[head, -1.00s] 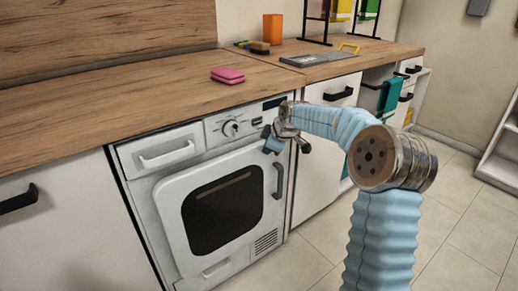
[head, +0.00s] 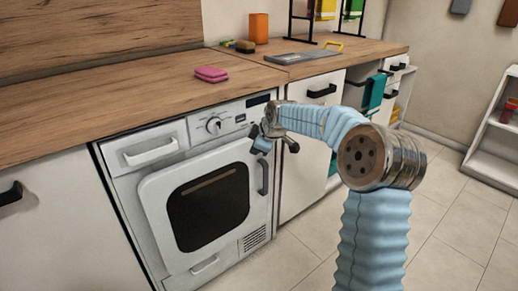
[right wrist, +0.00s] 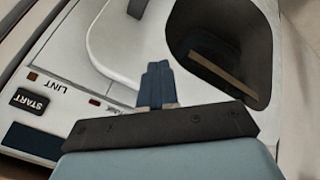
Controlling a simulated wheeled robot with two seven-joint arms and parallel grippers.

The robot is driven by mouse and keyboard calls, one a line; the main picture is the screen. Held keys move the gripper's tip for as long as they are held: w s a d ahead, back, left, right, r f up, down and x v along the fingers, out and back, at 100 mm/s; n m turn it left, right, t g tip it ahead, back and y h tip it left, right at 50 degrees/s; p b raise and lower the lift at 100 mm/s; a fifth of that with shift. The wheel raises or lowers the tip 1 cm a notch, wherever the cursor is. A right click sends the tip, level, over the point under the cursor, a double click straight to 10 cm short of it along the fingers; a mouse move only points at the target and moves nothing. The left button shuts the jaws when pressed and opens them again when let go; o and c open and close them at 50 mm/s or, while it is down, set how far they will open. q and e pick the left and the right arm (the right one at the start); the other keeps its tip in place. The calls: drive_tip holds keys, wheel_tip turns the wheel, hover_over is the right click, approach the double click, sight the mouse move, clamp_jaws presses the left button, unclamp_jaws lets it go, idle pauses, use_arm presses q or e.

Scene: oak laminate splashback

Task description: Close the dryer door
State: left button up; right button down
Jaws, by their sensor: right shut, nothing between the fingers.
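The white dryer (head: 125,208) stands under the counter, with a knob and display along its top. Its door (head: 165,212) has a black window (head: 208,207) and a dark vertical handle (head: 263,178) on the right side. The door lies close to the dryer front; I cannot tell if it is fully flush. My right gripper (head: 257,141) is near the door's top right corner, just above the handle. In the right wrist view its fingers (right wrist: 157,84) are together and empty, over the white door and near the window (right wrist: 222,50). Contact with the door is unclear. My left gripper is out of view.
A wooden counter (head: 130,98) runs above the dryer, with a pink sponge (head: 211,74) on it. White cabinets (head: 45,215) flank the dryer. Tiled floor (head: 440,210) is open at the right, before a white shelf (head: 490,150).

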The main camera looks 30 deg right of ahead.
drive_tip(key=s+d+r, duration=0.5)
drive_tip(key=r, duration=0.3)
drive_tip(key=s+a+f+m+g+y, duration=0.1)
drive_tip(key=a+f+m, duration=0.1)
drive_tip(key=a+f, duration=0.7)
drive_tip(key=s+a+f+m+g+y, duration=0.1)
drive_tip(key=a+f, duration=0.3)
drive_tip(key=f, duration=0.8)
drive_tip(key=s+a+f+m+g+y, duration=0.1)
drive_tip(key=a+f+m, duration=0.1)
drive_tip(key=a+f, duration=0.7)
drive_tip(key=s+a+f+m+g, duration=0.1)
drive_tip(key=s+a+f, duration=0.3)
drive_tip(key=s, duration=0.4)
drive_tip(key=s+a+f+m+g, duration=0.1)
drive_tip(key=s+a+f+m, duration=0.2)
drive_tip(key=s+f, duration=0.4)
drive_tip(key=s+a+f+m+g+y, duration=0.1)
drive_tip(key=s+a+f, duration=0.3)
drive_tip(key=s, duration=0.6)
drive_tip(key=shift+a+f+m+g, duration=0.35)
drive_tip(key=shift+f+m, duration=0.25)
drive_tip(key=shift+f, duration=0.15)
